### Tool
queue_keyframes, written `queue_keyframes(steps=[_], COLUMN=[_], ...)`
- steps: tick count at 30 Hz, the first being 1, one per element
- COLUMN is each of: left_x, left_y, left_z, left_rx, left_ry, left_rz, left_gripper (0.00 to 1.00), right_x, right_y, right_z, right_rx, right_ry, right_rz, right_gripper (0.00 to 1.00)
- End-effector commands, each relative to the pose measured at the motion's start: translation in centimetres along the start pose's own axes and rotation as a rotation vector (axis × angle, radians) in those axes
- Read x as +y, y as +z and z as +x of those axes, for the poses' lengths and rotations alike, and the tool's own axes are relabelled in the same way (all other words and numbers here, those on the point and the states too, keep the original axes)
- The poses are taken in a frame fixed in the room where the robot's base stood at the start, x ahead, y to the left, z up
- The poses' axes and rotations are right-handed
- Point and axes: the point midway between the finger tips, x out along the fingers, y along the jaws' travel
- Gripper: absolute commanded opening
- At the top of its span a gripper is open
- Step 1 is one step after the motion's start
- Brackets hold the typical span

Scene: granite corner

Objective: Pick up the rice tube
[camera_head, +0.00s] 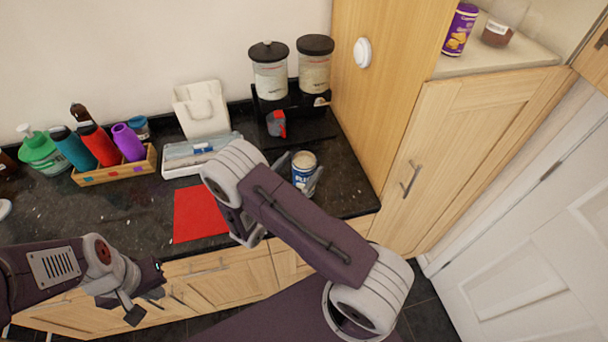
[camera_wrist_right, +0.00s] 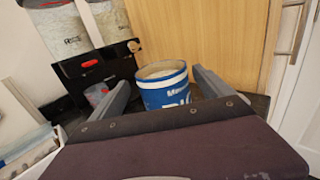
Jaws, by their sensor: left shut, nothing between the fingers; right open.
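The rice tube, a blue and white cylinder with a pale top (camera_head: 304,160), stands upright on the dark counter near its right end. It also shows in the right wrist view (camera_wrist_right: 166,94), its lower part hidden by my gripper's body. My right gripper (camera_head: 299,176) is open, with one finger on each side of the tube; it also shows in the right wrist view (camera_wrist_right: 162,88). I cannot tell whether the fingers touch it. My left gripper (camera_head: 142,305) is shut and empty, in front of the counter at lower left.
Two dispensers (camera_head: 270,78) on a black stand are behind the tube, with a grey and red scoop (camera_head: 277,123). A tall wooden cabinet (camera_head: 380,90) stands close on the right. A red mat (camera_head: 200,214), a white tray (camera_head: 185,168) and a bottle crate (camera_head: 115,169) lie leftward.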

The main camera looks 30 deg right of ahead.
Motion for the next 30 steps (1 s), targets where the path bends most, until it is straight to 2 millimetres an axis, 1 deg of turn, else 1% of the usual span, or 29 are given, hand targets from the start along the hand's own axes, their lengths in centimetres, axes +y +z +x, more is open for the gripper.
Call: queue_keyframes(steps=[1,3,6,9,14,15,17,18,20,21,23,24,25,30], left_x=[0.0,0.0,0.0,0.0,0.0,0.0,0.0,0.0,0.0,0.0,0.0,0.0,0.0,0.0], left_y=[-0.1,-0.2,-0.2,-0.2,-0.2,-0.2,-0.2,-0.2,-0.2,-0.2,-0.2,-0.2,-0.2,-0.2], left_z=[-1.0,-1.7,-1.9,-1.9,-1.9,-1.9,-1.9,-1.9,-1.9,-1.9,-1.9,-1.9,-1.9,-1.9], left_rx=[0.0,0.0,0.0,0.0,0.0,0.0,0.0,0.0,0.0,0.0,0.0,0.0,0.0,0.0], left_ry=[0.0,0.0,0.0,0.0,0.0,0.0,0.0,0.0,0.0,0.0,0.0,0.0,0.0,0.0], left_rz=[0.0,0.0,0.0,0.0,0.0,0.0,0.0,0.0,0.0,0.0,0.0,0.0,0.0,0.0], left_gripper=[0.0,0.0,0.0,0.0,0.0,0.0,0.0,0.0,0.0,0.0,0.0,0.0,0.0,0.0], right_x=[-0.3,-0.5,-0.5,-0.4,-0.4,-0.4,-0.4,-0.4,-0.4,-0.4,-0.4,-0.4,-0.4,-0.4], right_y=[0.6,0.7,0.4,0.2,0.2,0.2,0.2,0.2,0.2,0.2,0.2,0.2,0.2,0.3], right_z=[1.0,2.4,3.8,4.4,4.4,4.4,4.4,4.4,4.4,4.4,4.4,4.4,4.4,4.4], right_rx=[0.0,0.0,0.0,0.0,0.0,0.0,0.0,0.0,0.0,0.0,0.0,0.0,0.0,-0.001], right_ry=[-0.007,-0.008,-0.006,-0.004,-0.002,-0.002,-0.002,-0.002,-0.002,-0.002,-0.002,-0.003,-0.003,-0.003], right_rz=[-0.001,-0.002,0.001,0.0,0.001,0.001,0.001,0.001,0.001,0.001,0.001,0.001,0.001,0.002], right_gripper=[0.9,0.9,0.9,0.9,0.9,0.85,0.68,0.57,0.4,0.29,0.12,0.01,0.0,0.0])
